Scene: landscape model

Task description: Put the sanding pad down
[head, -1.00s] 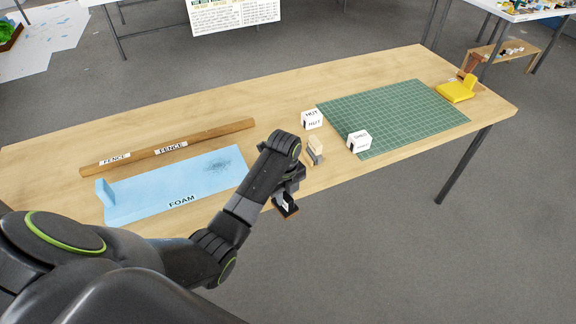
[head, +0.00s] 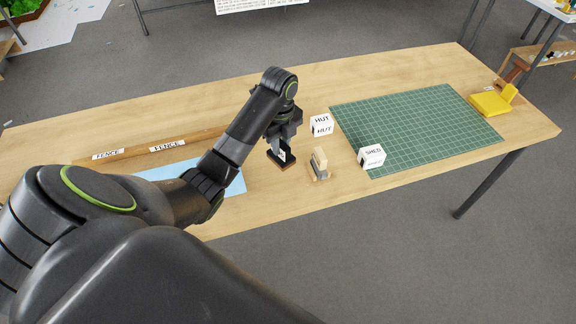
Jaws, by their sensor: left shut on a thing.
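My left gripper (head: 283,143) is shut on the sanding pad (head: 281,160), a small dark block with a brown underside and a pale patch. The pad is over the table, just left of a small tan-and-grey piece (head: 320,163) on a wooden base. I cannot tell whether the pad touches the tabletop. The gripper's fingers are small and partly hidden by the wrist. My right gripper is not in view.
White blocks marked HUT (head: 321,125) and SHED (head: 371,157) stand by the green cutting mat (head: 430,120). A yellow tool (head: 490,104) lies at the right.

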